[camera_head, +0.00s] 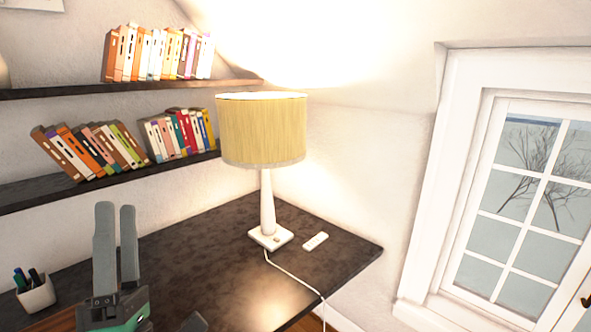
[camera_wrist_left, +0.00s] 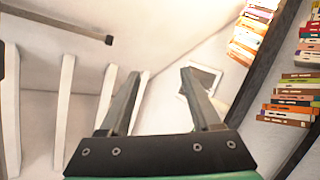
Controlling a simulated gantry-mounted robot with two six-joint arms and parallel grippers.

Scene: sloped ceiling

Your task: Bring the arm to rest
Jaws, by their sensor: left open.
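My left gripper (camera_head: 116,208) stands upright at the lower left of the head view, in front of the desk (camera_head: 190,240). Its two grey fingers point up and are apart, with nothing between them. In the left wrist view the gripper (camera_wrist_left: 160,75) is also open and empty, with the ceiling and wall behind it. My right gripper is in neither view.
A lit lamp (camera_head: 262,130) with a trailing cord stands on the desk beside a small white remote (camera_head: 315,241). A pen cup (camera_head: 37,293) is at the left. Bookshelves (camera_head: 110,174) hang above. A window (camera_head: 520,210) is at the right.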

